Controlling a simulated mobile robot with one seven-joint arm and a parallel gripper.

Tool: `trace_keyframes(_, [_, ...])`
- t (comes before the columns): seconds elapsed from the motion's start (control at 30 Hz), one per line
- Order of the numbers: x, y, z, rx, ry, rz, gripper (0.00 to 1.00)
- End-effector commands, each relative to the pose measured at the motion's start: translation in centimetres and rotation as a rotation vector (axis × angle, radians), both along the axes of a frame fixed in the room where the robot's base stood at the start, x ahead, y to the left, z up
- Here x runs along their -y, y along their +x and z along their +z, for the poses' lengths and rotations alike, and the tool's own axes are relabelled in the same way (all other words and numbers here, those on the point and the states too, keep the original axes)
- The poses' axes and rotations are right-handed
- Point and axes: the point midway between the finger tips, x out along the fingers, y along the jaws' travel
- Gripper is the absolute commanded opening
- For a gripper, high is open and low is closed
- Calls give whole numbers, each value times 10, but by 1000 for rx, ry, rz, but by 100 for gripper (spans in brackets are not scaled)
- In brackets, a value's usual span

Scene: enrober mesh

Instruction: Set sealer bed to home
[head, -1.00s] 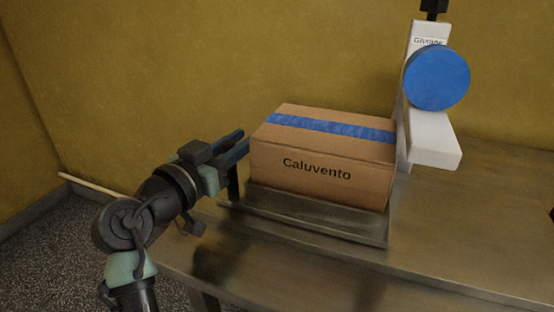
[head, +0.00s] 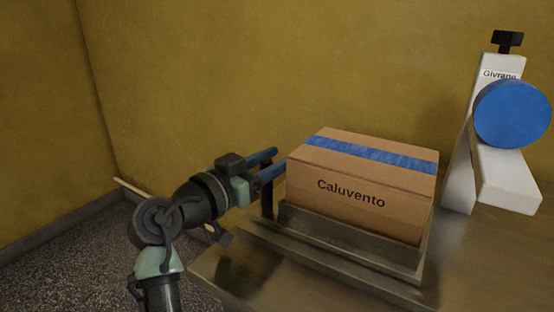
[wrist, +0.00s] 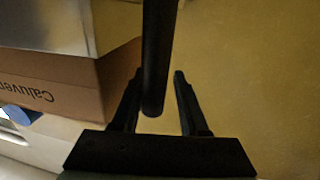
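The sealer bed is a grey metal tray (head: 350,247) on the table, with a dark upright post (head: 267,192) at its left end. A brown carton (head: 355,190) marked "Caluvento", with blue tape, sits in the tray. The white sealer (head: 508,180) marked "Givrane", with a blue disc (head: 512,114), stands right of the carton. My gripper (head: 281,162) is at the left end of the bed, by the post. In the wrist view its two fingers (wrist: 158,75) are apart, with the post (wrist: 156,50) between them; firm contact does not show.
The metal table (head: 478,265) has bare surface at the right and in front of the bed. A mustard wall (head: 220,80) stands close behind. A black knob (head: 508,40) tops the sealer. Speckled floor (head: 70,250) lies at the left.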

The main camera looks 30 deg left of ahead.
Motion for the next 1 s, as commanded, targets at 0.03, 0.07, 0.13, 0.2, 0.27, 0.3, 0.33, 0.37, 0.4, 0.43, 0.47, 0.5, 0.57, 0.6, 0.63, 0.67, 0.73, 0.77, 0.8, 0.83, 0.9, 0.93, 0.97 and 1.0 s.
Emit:
trace_keyframes(0.03, [-1, 0, 0, 0, -1, 2, 40])
trace_keyframes(0.07, [-1, 0, 0, 0, -1, 2, 40])
trace_keyframes(0.13, [0, 0, 0, 0, -1, 1, 40])
trace_keyframes(0.2, [0, 0, -1, 0, -1, 0, 40])
trace_keyframes(0.27, [0, 0, -1, -1, -1, -1, 40])
trace_keyframes(0.3, [0, -1, -1, -1, -1, -1, 40])
trace_keyframes(0.33, [0, -2, -1, -1, -1, -1, 40])
trace_keyframes(0.37, [0, -4, -1, -1, -1, -1, 40])
trace_keyframes(0.4, [-1, -8, -1, -1, -1, -1, 40])
trace_keyframes(0.43, [-2, -11, -1, -1, -2, -1, 40])
trace_keyframes(0.47, [-2, -16, 0, 0, -1, 0, 40])
trace_keyframes(0.5, [-3, -22, 0, 0, -1, 0, 40])
trace_keyframes(0.57, [-6, -35, 0, 0, -1, 3, 40])
trace_keyframes(0.6, [-7, -44, 0, 0, -1, 2, 40])
trace_keyframes(0.63, [-8, -51, 0, 0, -2, 2, 40])
trace_keyframes(0.67, [-9, -58, 0, -1, -1, 3, 40])
trace_keyframes(0.73, [-12, -74, 0, -1, -2, 3, 40])
trace_keyframes(0.77, [-13, -80, 0, 0, -1, 3, 40])
trace_keyframes(0.8, [-15, -88, 0, -1, -1, 4, 40])
trace_keyframes(0.83, [-15, -94, 0, 0, -2, 3, 40])
trace_keyframes(0.9, [-17, -106, 0, -1, -1, 2, 40])
trace_keyframes(0.93, [-18, -110, 0, 0, -1, 3, 40])
trace_keyframes(0.97, [-18, -114, 0, 0, -1, 2, 40])
trace_keyframes(1.0, [-19, -118, 0, 0, -1, 1, 40])
